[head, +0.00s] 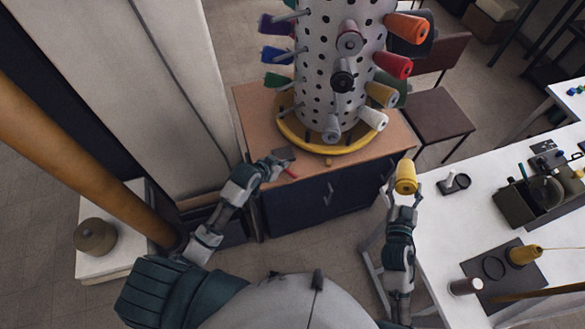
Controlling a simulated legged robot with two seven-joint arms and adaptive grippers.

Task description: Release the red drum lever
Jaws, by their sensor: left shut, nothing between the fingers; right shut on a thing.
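The red lever (290,172) is a small red bar at the front edge of the wooden cabinet top, beside a dark grey plate (284,153). My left gripper (281,163) is shut and empty, right by the lever; I cannot tell whether they touch. The drum (318,75) is a white perforated cylinder with a yellow base ring (330,148), standing on the cabinet. My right gripper (404,192) is shut on a yellow spool (405,172), held up in front of the cabinet's right side.
Spools stick out of the drum, among them an orange one (407,27) and a red one (393,63). The white table (440,225) at the right bears a dark bin (525,200) and more spools. A brown chair (437,112) stands behind. A tall grey panel (130,80) is at the left.

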